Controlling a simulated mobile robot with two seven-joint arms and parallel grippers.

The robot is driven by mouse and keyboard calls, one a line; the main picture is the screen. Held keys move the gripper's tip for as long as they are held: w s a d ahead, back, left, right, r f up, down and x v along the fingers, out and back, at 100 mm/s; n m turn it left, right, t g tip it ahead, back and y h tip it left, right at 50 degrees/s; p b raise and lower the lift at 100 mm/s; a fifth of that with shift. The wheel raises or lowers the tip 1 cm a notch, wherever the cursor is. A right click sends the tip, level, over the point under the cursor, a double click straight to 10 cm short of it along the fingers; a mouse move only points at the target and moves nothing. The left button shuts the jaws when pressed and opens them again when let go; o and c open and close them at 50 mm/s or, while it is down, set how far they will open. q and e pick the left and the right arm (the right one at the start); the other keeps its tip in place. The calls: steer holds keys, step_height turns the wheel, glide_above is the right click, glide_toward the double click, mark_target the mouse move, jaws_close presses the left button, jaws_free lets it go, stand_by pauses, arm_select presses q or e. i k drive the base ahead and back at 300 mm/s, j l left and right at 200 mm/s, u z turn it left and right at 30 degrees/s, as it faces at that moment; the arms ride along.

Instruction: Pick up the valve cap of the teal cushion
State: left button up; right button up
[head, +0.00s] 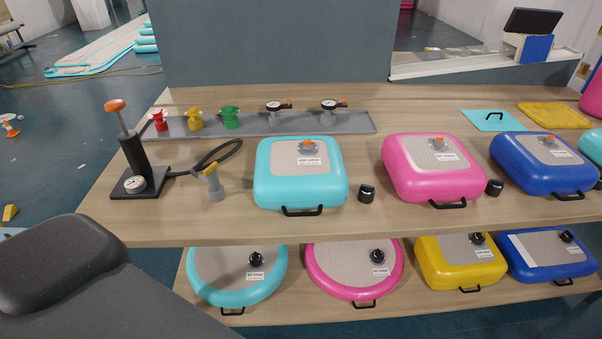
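The teal cushion (270,187) lies on the upper wooden table, left of the pink cushion. Its grey top has an orange-topped valve fitting (307,147) and a white label, and a black handle is on its front edge. A small black valve cap (367,194) stands on the table just right of the teal cushion, apart from it. A similar black cap (495,187) stands between the pink cushion (396,170) and the blue cushion (515,169). Neither of my grippers is in view.
A hand pump (139,181) with a hose and grey nozzle (216,188) stands at left. A grey rail (353,123) with coloured fittings and gauges runs behind. More cushions lie on the lower shelf (338,312). Bare wood lies in front of the cap.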

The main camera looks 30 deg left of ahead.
mark_target(366, 194)
steer(key=i+l+u, duration=0.45)
steer(key=l+u, duration=0.2)
steer(key=l, duration=0.25)
steer(key=i+l+u, duration=0.25)
steer(key=l+u, duration=0.2)
steer(key=l, duration=0.25)
